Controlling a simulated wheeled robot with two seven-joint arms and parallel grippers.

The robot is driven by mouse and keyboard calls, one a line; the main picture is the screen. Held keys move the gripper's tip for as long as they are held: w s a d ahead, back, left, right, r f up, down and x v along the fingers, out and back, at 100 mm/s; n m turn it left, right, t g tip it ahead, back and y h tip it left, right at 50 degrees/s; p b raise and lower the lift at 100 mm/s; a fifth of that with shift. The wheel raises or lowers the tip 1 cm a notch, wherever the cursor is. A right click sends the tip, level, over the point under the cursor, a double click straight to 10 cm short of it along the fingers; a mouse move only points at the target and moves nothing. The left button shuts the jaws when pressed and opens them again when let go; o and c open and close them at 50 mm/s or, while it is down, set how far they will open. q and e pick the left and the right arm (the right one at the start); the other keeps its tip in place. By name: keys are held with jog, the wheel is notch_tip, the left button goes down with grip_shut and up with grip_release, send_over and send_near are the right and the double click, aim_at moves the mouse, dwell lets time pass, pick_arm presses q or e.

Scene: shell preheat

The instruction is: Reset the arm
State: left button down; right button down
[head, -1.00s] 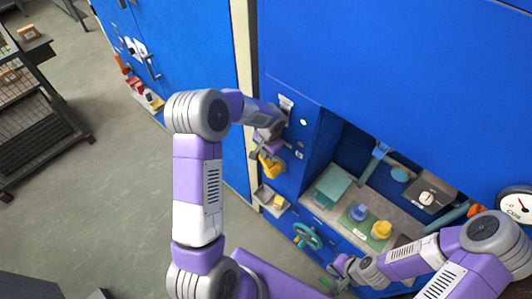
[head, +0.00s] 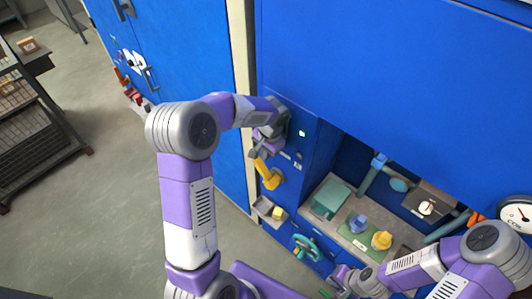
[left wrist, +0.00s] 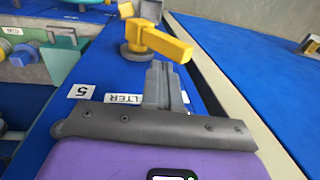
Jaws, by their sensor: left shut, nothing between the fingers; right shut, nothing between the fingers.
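My left arm reaches from the left of the head view to the front of the blue cabinet. Its gripper (head: 258,150) is by the panel, just above the yellow handle (head: 267,174). In the left wrist view the shut, empty fingers (left wrist: 164,84) point at the yellow handle (left wrist: 160,40), which sits on a grey round mount; I cannot tell whether they touch. My right arm comes in at the lower right of the head view. Its gripper (head: 336,280) is small and low in front of the cabinet, shut with nothing seen in it.
A recess in the blue cabinet (head: 380,60) holds a green box (head: 331,197), a blue piece (head: 358,223) and a yellow piece (head: 381,240). A teal wheel (head: 306,247) and small tray (head: 268,211) are on the front. A gauge (head: 516,212) is at right. Open floor lies left.

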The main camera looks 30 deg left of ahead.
pick_arm(q)
jog(key=shift+f, duration=0.1)
jog(key=s+d+f+n+h+b, duration=0.1)
jog(key=s+d+f+h+b, duration=0.1)
jog(key=s+d+f, duration=0.3)
jog(key=s+d+f+n+h+b, duration=0.1)
jog(key=s+d+f, duration=0.4)
jog(key=f, duration=0.8)
jog(key=s+d+f+n+h+b, duration=0.1)
jog(key=s+d+f+h+b, duration=0.1)
jog(key=s+d+f+b, duration=0.3)
notch_tip(320, 180, down, 4)
jog(key=shift+d+f+h, duration=0.25)
jog(key=shift+d+h, duration=0.15)
jog(key=c, duration=1.8)
grip_release()
jog(key=s+f, duration=0.1)
jog(key=s, duration=0.1)
jog(key=s+f+n+b, duration=0.1)
jog(key=s+d+f+n+b, duration=0.1)
jog(key=s+f, duration=0.1)
jog(key=shift+s, duration=0.35)
jog(key=shift+o, duration=1.2)
jog(key=shift+s, duration=0.25)
jog(key=o, duration=0.5)
jog(key=shift+n, duration=0.3)
jog(key=shift+c, duration=0.2)
jog(key=shift+a, duration=0.1)
